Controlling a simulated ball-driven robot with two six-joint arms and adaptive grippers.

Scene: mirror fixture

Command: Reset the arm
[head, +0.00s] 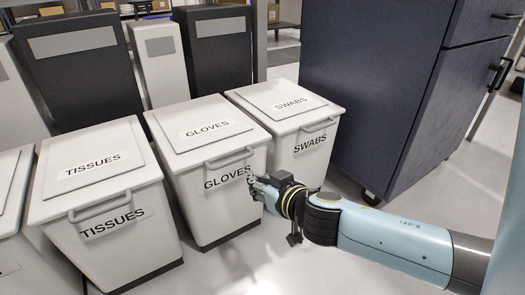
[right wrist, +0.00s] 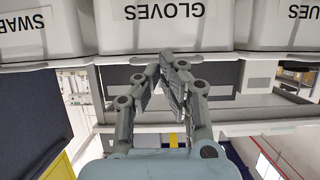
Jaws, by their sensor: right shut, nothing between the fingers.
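My right gripper (head: 254,184) is in front of the white GLOVES bin (head: 190,175), by the right end of its front label and below its lid handle. Its arm comes in from the right. I cannot tell whether it touches the bin. In the right wrist view the two grey fingers (right wrist: 172,64) are together at the tips with nothing between them. The GLOVES label also shows there, upside down, on the bin front (right wrist: 160,32). My left gripper is in neither view.
The TISSUES bin (head: 125,240) stands left of GLOVES and the SWABS bin (head: 310,168) right of it. A dark blue cabinet (head: 365,100) on casters stands at the right. Dark and white bins stand behind. Bare floor (head: 225,270) lies in front.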

